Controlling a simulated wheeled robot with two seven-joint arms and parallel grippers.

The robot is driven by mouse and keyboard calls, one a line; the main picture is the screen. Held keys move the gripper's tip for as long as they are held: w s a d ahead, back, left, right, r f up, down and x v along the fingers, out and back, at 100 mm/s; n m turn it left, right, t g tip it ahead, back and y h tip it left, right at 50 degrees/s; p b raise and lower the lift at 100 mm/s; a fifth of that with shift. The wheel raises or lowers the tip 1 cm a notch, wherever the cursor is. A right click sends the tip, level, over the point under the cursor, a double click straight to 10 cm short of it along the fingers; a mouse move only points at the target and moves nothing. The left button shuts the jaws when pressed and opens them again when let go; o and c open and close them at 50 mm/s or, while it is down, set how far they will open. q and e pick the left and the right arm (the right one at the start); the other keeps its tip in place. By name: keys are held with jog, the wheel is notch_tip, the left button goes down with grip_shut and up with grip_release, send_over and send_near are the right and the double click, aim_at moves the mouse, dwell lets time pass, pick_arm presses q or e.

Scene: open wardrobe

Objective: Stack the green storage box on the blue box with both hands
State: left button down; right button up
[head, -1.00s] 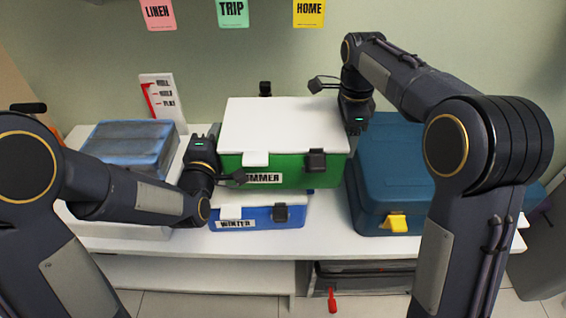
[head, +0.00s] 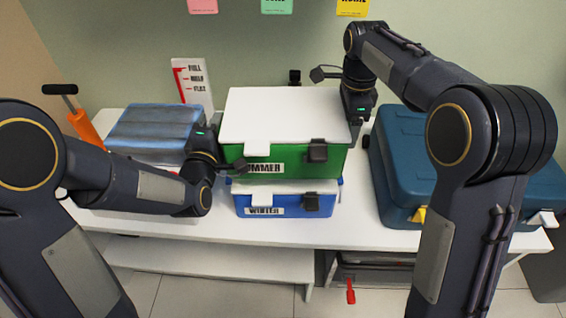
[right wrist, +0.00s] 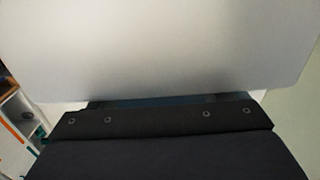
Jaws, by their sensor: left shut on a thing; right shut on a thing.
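The green storage box (head: 330,165) has a white lid and a label that reads as SUMMER, partly covered. It is right above the blue box (head: 287,202), labelled WINTER, on the white shelf. A thin white lid edge of the blue box shows between them; I cannot tell whether they touch. My left gripper (head: 232,168) is shut on the green box's left side. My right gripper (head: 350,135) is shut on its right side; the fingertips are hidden. In the right wrist view the box's white lid (right wrist: 160,50) fills the top, beyond dark gripper parts.
A teal case (head: 405,165) with a yellow latch stands close on the right. A white and red card (head: 192,85) is at the back. A strip of shelf (head: 350,225) in front is bare.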

pick_arm(q)
jog(key=shift+f, duration=0.1)
pick_arm(e)
jog(key=shift+f, duration=0.1)
